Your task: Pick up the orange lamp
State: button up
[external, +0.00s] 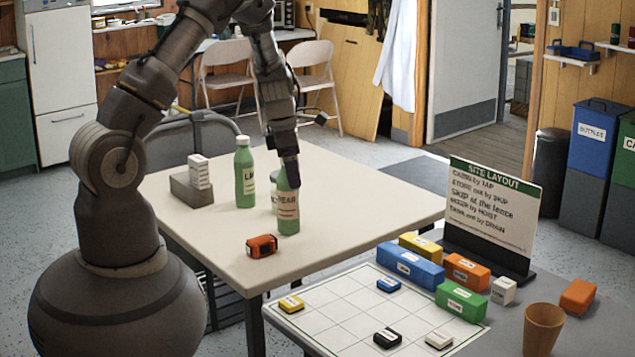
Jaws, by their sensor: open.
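The orange lamp (262,246), a small orange block with dark parts, lies near the front edge of the beige table (370,195). My gripper (291,178) points down at the top of a green bottle (288,210), behind and to the right of the lamp. Its fingertips overlap the bottle's top in the picture; I cannot tell whether they touch it. The gripper is open and apart from the lamp, with nothing seen held in it. The bottle's top is partly hidden by my gripper.
Another green bottle (245,172) stands behind, left of my gripper. A grey block (191,190) carries a white box (199,171). A nearer table has a gridded sheet (350,305), coloured blocks, a sign (490,210) and a brown cup (541,330). The beige table's right side is clear.

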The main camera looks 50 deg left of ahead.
aim_at(262, 239)
jog(key=s+a+f+n, duration=0.1)
jog(key=s+f+n, duration=0.1)
jog(key=f, duration=0.1)
jog(key=s+a+f+n+g, duration=0.1)
jog(key=s+f+n, duration=0.1)
jog(key=s+f, duration=0.1)
jog(key=s+f+n+g, duration=0.1)
jog(key=s+f+n, duration=0.1)
jog(key=f, duration=0.1)
jog(key=shift+s+a+f, duration=0.2)
jog(key=shift+s+a, duration=0.1)
jog(key=shift+a, duration=0.1)
jog(key=f+b, duration=0.2)
jog(key=f, duration=0.2)
jog(key=f+b, duration=0.2)
jog(key=f, duration=0.1)
jog(key=shift+d+f, duration=0.2)
jog(key=shift+f, duration=0.15)
jog(key=shift+r, duration=0.1)
